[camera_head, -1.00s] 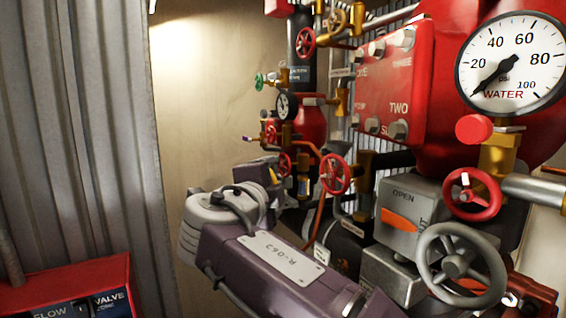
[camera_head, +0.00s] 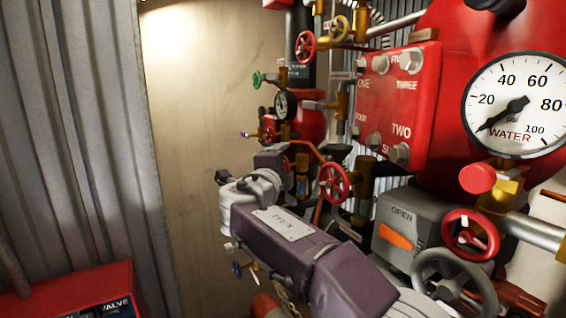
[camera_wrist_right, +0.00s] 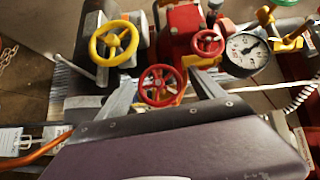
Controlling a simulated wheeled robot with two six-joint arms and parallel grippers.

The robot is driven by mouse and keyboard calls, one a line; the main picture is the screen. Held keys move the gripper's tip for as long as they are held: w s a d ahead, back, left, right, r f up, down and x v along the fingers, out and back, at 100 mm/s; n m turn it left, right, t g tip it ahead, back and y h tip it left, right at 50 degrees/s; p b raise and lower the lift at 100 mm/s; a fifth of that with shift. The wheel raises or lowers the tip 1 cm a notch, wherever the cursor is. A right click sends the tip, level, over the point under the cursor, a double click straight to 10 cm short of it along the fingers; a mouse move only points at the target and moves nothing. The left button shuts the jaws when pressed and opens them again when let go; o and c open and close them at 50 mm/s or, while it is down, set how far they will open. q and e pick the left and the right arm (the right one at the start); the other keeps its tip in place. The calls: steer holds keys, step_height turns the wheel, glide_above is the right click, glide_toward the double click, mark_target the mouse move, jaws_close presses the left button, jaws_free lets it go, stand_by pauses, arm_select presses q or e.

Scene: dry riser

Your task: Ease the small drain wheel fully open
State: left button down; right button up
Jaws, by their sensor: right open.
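Several small handwheels show, and I cannot read a label that marks one as the drain wheel. In the right wrist view a small red spoked wheel (camera_wrist_right: 159,85) sits between the fingertips of my right gripper (camera_wrist_right: 164,82), seemingly just beyond them. The fingers are apart and not closed on its rim. In the head view my right gripper (camera_head: 286,162) is small and partly hidden by my own wrist, close to the pipework. A larger red wheel (camera_head: 334,181) stands to its right, apart from it. My left gripper is not in view.
In the wrist view a yellow wheel (camera_wrist_right: 114,43), another red wheel (camera_wrist_right: 207,43) and a gauge (camera_wrist_right: 246,52) crowd around. The head view has a large water gauge (camera_head: 515,103), a red numbered panel (camera_head: 398,105) and a grey wheel (camera_head: 455,285). The wall at left is clear.

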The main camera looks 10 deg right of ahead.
steer(key=shift+s, duration=0.15)
steer(key=c, duration=1.4)
